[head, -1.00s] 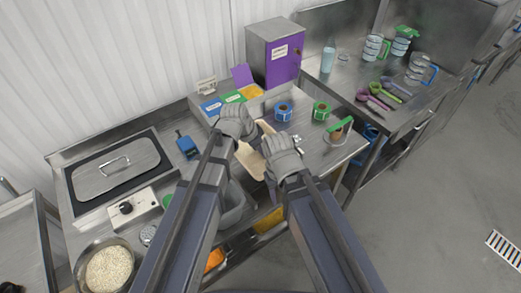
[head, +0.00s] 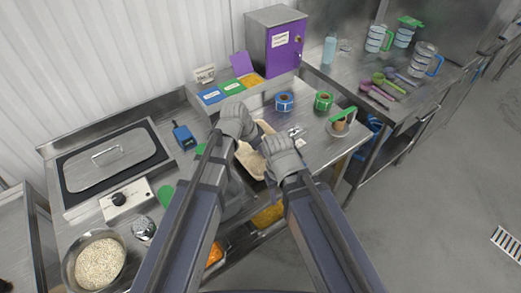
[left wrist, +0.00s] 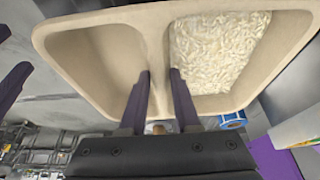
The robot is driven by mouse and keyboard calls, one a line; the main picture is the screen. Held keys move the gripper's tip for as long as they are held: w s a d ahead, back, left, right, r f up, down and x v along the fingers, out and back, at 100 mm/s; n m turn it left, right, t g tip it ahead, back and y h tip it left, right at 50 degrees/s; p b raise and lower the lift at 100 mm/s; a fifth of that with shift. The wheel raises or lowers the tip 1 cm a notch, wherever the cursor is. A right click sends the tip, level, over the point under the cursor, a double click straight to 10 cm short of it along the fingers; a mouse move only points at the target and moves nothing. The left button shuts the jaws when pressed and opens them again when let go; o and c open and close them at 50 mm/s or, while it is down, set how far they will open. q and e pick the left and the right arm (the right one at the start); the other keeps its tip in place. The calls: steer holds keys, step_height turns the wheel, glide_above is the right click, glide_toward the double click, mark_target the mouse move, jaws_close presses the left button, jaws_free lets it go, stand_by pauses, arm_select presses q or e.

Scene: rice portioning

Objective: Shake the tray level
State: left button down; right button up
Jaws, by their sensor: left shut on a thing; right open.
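The beige two-compartment tray (head: 250,162) is in the air between my two grippers in the head view. In the left wrist view the tray (left wrist: 95,20) shows one empty compartment at left and white rice (left wrist: 220,50) in the right compartment. The rice covers most of that compartment's floor. My left gripper (left wrist: 160,80) is shut on the tray, its fingers either side of the middle divider. It also shows in the head view (head: 240,122). My right gripper (head: 278,150) is open beside the tray's right side; its fingertips are hard to see, and I cannot tell whether it touches.
A bowl of rice (head: 98,262) stands at the lower left, near a lidded warmer (head: 112,160). Blue (head: 284,102) and green (head: 323,101) tape rolls and a purple cabinet (head: 284,45) stand behind. A grey bin (head: 236,200) lies below my arms. Measuring cups and scoops are on the right bench.

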arm_select(q)
steer(key=shift+f+b, duration=0.55)
steer(key=shift+f, duration=0.2)
